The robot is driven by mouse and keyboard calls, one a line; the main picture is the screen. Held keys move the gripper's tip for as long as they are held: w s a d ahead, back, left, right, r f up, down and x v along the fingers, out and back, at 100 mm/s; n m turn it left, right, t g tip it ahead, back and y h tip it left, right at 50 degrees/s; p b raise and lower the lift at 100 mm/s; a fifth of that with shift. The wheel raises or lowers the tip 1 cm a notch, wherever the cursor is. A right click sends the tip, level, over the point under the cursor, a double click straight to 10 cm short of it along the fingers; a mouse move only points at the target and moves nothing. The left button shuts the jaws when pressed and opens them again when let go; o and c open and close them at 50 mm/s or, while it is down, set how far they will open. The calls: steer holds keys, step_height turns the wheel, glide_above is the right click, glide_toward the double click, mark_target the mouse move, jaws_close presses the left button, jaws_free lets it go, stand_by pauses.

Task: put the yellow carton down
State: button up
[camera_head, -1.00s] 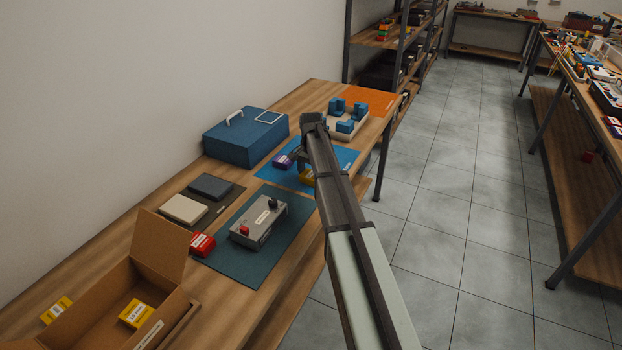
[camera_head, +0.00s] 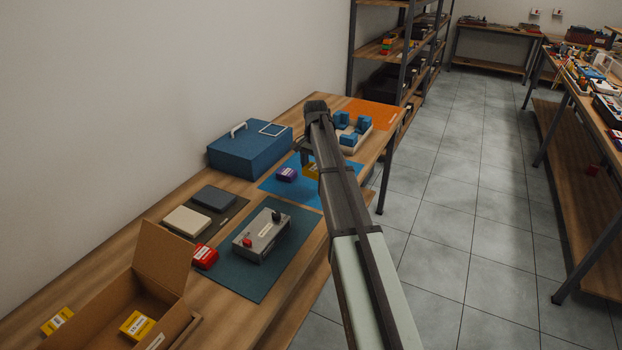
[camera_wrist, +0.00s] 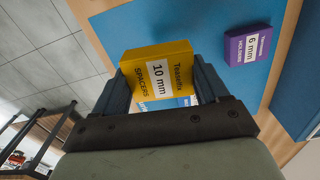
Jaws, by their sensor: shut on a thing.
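The yellow carton (camera_wrist: 157,72), labelled "10 mm spacers", is between the two fingers of my gripper (camera_wrist: 162,88) in the wrist view. The gripper is shut on it. In the head view the yellow carton (camera_head: 311,170) shows only in part, beside my arm and over the blue mat (camera_head: 283,189). I cannot tell whether it touches the mat. A purple carton (camera_head: 287,174), marked 6 mm in the wrist view (camera_wrist: 247,45), lies on the blue mat to the left of the held carton.
A blue case (camera_head: 250,150) stands behind the mat by the wall. A tray with blue blocks (camera_head: 352,138) sits beyond my gripper. A grey device (camera_head: 262,238) lies on a dark green mat. An open cardboard box (camera_head: 165,260) holds another yellow carton (camera_head: 137,325); the table's right edge is close.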

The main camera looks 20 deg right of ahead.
steer(key=shift+r, duration=0.75)
steer(key=shift+a, duration=0.15)
steer(key=s+a+n, duration=0.3)
steer(key=a+n, duration=0.2)
steer(key=a, duration=3.2)
steer(key=s+a+n, duration=0.3)
steer(key=s+a, duration=0.6)
steer(key=a, duration=0.4)
steer(key=s+a+n, duration=0.2)
steer(key=s+a, duration=0.7)
steer(key=a, duration=0.4)
steer(key=shift+s+a+f, duration=0.1)
steer(key=shift+a+f, duration=0.05)
steer(key=shift+f, duration=4.7)
